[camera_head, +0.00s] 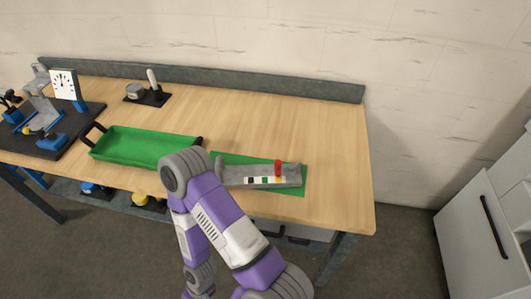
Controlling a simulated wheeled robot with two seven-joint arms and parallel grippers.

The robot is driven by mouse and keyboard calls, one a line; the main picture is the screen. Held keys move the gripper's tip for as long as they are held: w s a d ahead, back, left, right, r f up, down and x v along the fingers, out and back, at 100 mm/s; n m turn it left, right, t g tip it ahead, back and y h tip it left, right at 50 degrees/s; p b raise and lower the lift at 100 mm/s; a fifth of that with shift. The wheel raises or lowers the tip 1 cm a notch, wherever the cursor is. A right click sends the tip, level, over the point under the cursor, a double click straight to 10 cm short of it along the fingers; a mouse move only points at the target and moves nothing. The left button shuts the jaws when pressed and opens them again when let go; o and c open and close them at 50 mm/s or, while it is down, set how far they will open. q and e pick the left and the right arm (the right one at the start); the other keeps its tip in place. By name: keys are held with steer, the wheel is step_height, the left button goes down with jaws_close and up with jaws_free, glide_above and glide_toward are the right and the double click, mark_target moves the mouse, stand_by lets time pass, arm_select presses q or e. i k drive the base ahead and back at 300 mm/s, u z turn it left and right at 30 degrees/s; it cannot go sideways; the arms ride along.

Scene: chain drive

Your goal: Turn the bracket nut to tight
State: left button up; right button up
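I cannot make out the bracket nut for certain. A grey stepped bracket (41,106) stands on a black base plate (75,135) at the left of the bench, with blue blocks (52,142) and a small yellow part beside it. A white dial with a black hand (63,84) stands behind it. My purple and white arm (222,220) comes in from the bottom right and bends back down in front of the bench. Neither gripper shows.
A green tray with black handles (145,146) sits mid-bench. Right of it, a grey holder (238,175) with a red piece (278,168) and coloured marks lies on a green mat (298,188). A small black stand (147,97) is behind. The bench's right end (340,150) is clear.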

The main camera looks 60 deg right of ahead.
mark_target(291, 170)
steer(key=i, duration=0.4)
steer(key=z, duration=0.9)
